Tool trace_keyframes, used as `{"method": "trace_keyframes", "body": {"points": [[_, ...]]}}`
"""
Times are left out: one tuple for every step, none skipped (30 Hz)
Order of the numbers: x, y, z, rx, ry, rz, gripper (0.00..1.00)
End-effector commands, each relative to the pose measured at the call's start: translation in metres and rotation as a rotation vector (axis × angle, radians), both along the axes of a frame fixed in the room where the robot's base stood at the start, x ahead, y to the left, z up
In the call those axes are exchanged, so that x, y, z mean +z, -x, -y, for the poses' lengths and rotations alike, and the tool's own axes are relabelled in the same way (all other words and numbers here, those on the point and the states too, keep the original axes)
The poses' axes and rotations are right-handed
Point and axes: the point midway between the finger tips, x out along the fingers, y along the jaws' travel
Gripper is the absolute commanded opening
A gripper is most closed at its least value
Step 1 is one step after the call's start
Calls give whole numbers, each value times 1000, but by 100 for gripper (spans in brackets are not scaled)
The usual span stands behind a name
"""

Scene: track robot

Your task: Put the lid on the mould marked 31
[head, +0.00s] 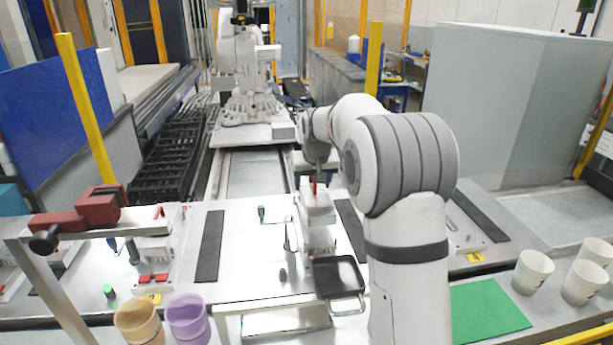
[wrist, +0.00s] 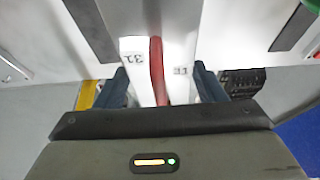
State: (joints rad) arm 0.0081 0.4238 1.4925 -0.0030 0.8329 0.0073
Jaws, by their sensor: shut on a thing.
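My gripper (head: 317,176) is over the middle of the white bench, above a white block (head: 318,212) that I take for a mould. In the wrist view its two dark fingers (wrist: 161,80) stand on either side of a white piece with a red strip (wrist: 157,62), which I take for the lid. The fingers are shut on it. A white face left of the strip bears the mark 31 (wrist: 133,56); a second mark (wrist: 181,71) to its right is hard to read. I cannot tell whether the lid touches the mould.
A black pan (head: 338,277) lies near the bench's front edge. A red clamp-like fixture (head: 85,208) stands at the left. Brown and purple cups (head: 187,318) stand front left, several white cups (head: 533,271) at the right near a green mat (head: 488,308). Dark strips lie on the bench.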

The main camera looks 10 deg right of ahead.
Motion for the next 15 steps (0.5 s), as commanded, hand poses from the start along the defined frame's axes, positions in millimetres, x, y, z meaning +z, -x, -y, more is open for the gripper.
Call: {"method": "trace_keyframes", "body": {"points": [[-2,0,1,-2,0,2,23],[-3,0,2,-2,0,2,23],[-4,0,2,-2,0,2,23],[-5,0,2,-2,0,3,23],[-6,0,2,-2,0,3,23],[-8,0,2,-2,0,3,23],[-9,0,1,-1,1,3,23],[-11,0,1,-1,0,3,23],[-14,0,0,0,0,3,23],[-16,0,0,1,0,3,23],[-19,0,-1,2,0,3,23],[-22,0,-1,3,0,3,23],[-25,0,-2,4,0,3,23],[-28,0,-2,5,0,3,23],[-32,0,-3,5,0,3,23]]}}
